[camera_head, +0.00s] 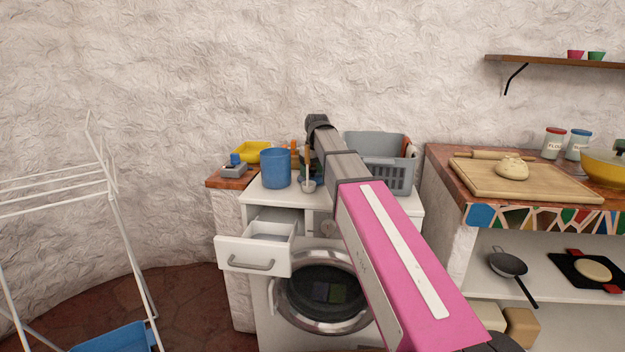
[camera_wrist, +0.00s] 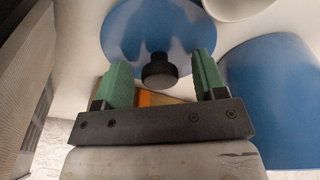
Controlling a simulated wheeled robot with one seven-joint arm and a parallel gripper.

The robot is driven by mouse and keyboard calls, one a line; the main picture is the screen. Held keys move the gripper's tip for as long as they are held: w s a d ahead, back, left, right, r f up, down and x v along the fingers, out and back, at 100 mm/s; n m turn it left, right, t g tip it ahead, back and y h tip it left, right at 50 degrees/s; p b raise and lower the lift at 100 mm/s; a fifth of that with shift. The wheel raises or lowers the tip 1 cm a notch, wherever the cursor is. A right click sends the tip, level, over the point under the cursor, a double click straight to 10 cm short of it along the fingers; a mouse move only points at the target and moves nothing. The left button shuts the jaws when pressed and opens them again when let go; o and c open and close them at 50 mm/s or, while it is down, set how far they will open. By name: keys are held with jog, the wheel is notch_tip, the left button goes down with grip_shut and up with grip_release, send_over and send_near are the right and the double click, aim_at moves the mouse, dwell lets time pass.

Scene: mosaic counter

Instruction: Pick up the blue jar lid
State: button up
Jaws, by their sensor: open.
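The blue jar lid (camera_wrist: 130,35), a round blue disc with a black knob (camera_wrist: 159,72), lies on a white surface in the wrist view. My gripper (camera_wrist: 162,66) is open, with its green fingers on either side of the knob and a visible gap on each side. I cannot tell how far the fingertips are above the lid. In the head view I cannot make out the lid or fingers clearly behind my arm. A blue canister (camera_head: 275,168) stands on the white washer top, and it also shows beside the lid in the wrist view (camera_wrist: 270,95).
A grey basket (camera_head: 396,178) stands right of my arm. A small bowl (camera_head: 308,186) and an orange-topped item (camera_head: 295,150) are near the canister. The washer's drawer (camera_head: 255,256) is open. A counter with a cutting board (camera_head: 490,180) and a blue-lidded jar (camera_head: 577,148) is at right.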

jog(key=c, duration=1.1)
jog(key=shift+o, duration=0.3)
jog(key=shift+r, duration=0.1)
notch_tip(320, 180, up, 12)
jog(key=a+f, duration=0.1)
jog(key=s+a+r, duration=0.2)
jog(key=a+r, duration=0.4)
jog(key=a, duration=0.6)
jog(key=shift+r, duration=0.35)
